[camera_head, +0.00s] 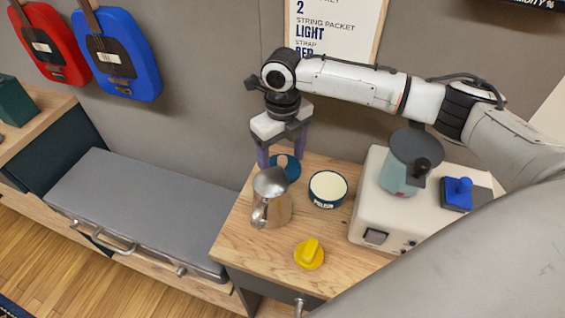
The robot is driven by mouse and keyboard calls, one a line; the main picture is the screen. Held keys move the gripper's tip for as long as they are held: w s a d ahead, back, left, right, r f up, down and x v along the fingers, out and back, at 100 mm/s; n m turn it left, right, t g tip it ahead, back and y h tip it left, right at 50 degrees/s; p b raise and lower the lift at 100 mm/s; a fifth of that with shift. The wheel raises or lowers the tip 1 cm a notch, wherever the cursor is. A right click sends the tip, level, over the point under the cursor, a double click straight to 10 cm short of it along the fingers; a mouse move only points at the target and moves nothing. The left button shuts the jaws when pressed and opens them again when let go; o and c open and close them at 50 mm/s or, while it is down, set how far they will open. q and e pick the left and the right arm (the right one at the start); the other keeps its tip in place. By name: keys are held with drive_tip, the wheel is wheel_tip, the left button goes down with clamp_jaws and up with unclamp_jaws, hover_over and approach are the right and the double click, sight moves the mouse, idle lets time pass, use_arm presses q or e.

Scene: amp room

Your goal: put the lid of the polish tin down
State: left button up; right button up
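The polish tin (328,190) stands uncovered on the wooden top, its pale contents showing and its dark side lettered. Its lid appears to be the dark blue disc (293,172) with a tan knob, to the left of the tin and behind the metal pitcher, which hides part of it. My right gripper (283,161) points down over the disc with its purple fingers spread wide. The knob shows between the fingers with gaps on both sides. Whether the fingertips touch the disc's rim I cannot tell. My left gripper is out of view.
A metal pitcher (273,200) stands close in front of the disc. A yellow knobbed piece (310,254) lies near the front edge. A cream machine (370,220) bearing a grey-green container (398,181) and a blue-handled piece (459,190) fills the right. A grey bench (140,205) is at left.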

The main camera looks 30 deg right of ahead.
sight(282, 158)
drive_tip(key=shift+f, duration=0.2)
drive_tip(key=shift+f, duration=0.2)
drive_tip(key=o, duration=1)
drive_tip(key=shift+o, duration=0.2)
drive_tip(key=shift+r, duration=0.1)
wheel_tip(282, 158, up, 12)
